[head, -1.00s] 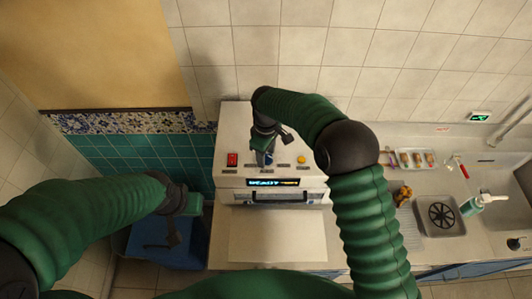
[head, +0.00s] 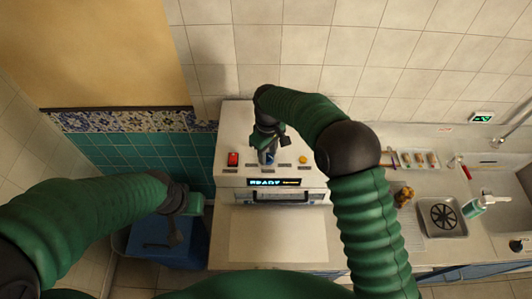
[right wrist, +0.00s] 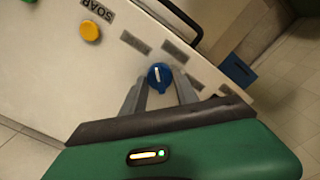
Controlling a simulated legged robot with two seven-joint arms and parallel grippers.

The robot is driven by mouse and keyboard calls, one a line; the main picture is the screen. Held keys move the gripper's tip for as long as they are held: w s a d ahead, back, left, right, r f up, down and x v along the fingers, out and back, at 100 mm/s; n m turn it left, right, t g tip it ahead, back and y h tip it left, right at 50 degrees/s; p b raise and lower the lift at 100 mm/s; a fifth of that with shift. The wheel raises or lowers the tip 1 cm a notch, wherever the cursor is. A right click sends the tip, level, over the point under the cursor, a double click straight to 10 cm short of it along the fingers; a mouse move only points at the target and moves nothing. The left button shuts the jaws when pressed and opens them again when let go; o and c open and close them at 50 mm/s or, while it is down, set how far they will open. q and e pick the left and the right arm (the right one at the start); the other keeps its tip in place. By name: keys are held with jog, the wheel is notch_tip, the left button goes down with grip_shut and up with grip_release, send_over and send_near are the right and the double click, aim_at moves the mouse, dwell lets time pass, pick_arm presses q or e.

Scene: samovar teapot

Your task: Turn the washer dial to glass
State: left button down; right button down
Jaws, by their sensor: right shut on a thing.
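The blue washer dial (right wrist: 160,78), with a white pointer mark, sits on the sloped top panel of the white washer (head: 232,142). In the right wrist view its mark points roughly up the picture. My right gripper (right wrist: 160,88) is shut on the dial, one finger on each side. In the head view the right gripper (head: 269,150) comes down over the dial (head: 270,158) and partly hides it. Grey labels (right wrist: 174,51) lie around the dial, too small to read. My left gripper (head: 178,230) hangs at the left, away from the washer; its fingers are unclear.
A red switch (head: 233,159) and a yellow button (head: 303,160) flank the dial. The lit display (head: 274,182) below reads READY. A tray of small items (head: 416,160), a basket (head: 442,216) and a sink (head: 512,190) are at the right. A blue bin (head: 165,252) stands below the left gripper.

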jog(key=m+b, duration=0.1)
jog(key=m, duration=0.4)
jog(key=shift+d+f+m, duration=0.1)
jog(key=shift+d+m, duration=0.05)
jog(key=shift+m, duration=0.15)
jog(key=shift+s+m, duration=0.15)
jog(key=shift+m, duration=1.65)
jog(key=c, duration=1.4)
grip_release()
jog(key=o, duration=0.4)
jog(key=shift+s, duration=0.15)
jog(key=shift+o, duration=0.2)
